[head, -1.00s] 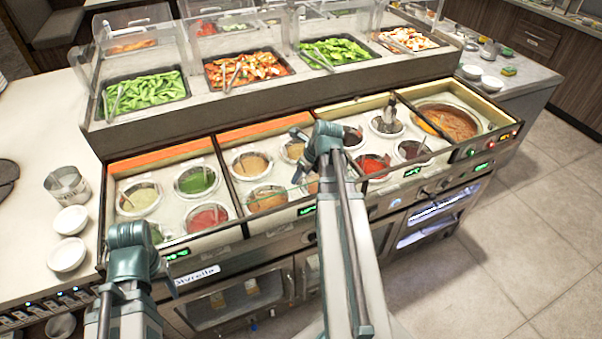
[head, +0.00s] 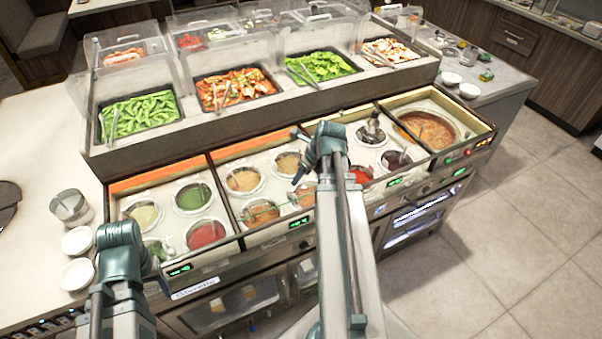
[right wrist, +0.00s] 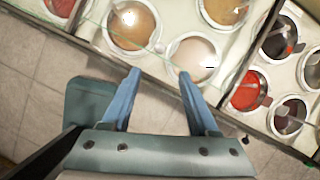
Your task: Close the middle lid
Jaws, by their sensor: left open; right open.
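The sauce counter has side-by-side compartments of round wells. The middle compartment (head: 222,160) has an orange strip along its back edge and holds several tan and orange wells. A thin, green-edged clear pane seems to cross its front; it shows in the right wrist view as a thin line (right wrist: 232,72). Whether this is the middle lid I cannot tell for sure. My right gripper (head: 298,157) is open and empty over the right part of this compartment; in the right wrist view its blue fingers (right wrist: 160,80) point at the front wells. My left gripper (head: 145,262) is at the counter's front left, its fingers mostly hidden.
A raised shelf with food trays and clear guards (head: 225,90) stands behind the wells. A soup well (head: 425,130) is at the right end. White bowls (head: 78,240) and a metal pot (head: 70,206) stand on the left worktop. Open floor lies to the right.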

